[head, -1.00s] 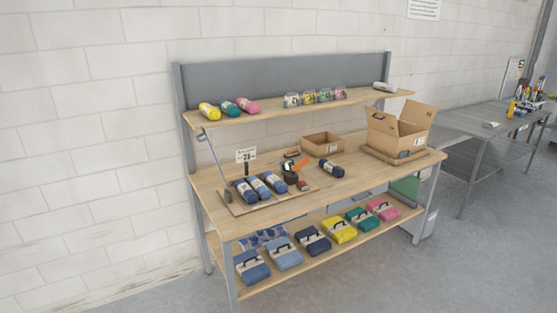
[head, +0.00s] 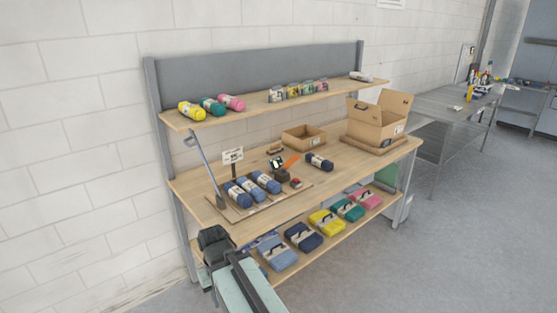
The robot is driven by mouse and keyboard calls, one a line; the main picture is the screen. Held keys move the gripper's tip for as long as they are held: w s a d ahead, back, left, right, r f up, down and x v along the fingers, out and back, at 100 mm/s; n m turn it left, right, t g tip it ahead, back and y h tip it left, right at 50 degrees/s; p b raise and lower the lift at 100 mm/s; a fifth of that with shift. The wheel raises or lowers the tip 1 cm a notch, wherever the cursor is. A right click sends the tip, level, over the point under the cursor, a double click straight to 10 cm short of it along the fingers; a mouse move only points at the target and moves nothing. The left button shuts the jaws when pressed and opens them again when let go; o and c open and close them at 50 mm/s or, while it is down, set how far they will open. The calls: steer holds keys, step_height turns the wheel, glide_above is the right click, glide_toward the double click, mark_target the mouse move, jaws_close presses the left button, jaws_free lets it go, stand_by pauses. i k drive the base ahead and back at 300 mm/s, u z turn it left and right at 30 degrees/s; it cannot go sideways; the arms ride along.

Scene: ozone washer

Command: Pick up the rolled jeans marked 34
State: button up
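In the head view, several rolled jeans with pale bands lie on the workbench. Three blue rolls, a left one (head: 237,194), a middle one (head: 252,186) and a right one (head: 268,182), lie side by side on a flat board (head: 293,196). A darker navy roll (head: 320,162) lies apart to their right. The band markings are too small to read, so I cannot tell which roll is marked 34. My gripper (head: 213,242) is in front of the bench's left front edge, below and left of the rolls, touching none of them. Its fingers cannot be made out.
A small sign (head: 233,157) and a slanted grey rod (head: 205,170) stand near the rolls. An open carton (head: 378,122) and a low box (head: 303,138) stand behind. The upper shelf (head: 290,97) overhangs the back. Folded packs fill the lower shelf. Floor at right is clear.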

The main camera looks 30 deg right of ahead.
mark_target(269, 183)
steer(key=z, duration=0.3)
steer(key=i, duration=1)
steer(key=u, duration=0.05)
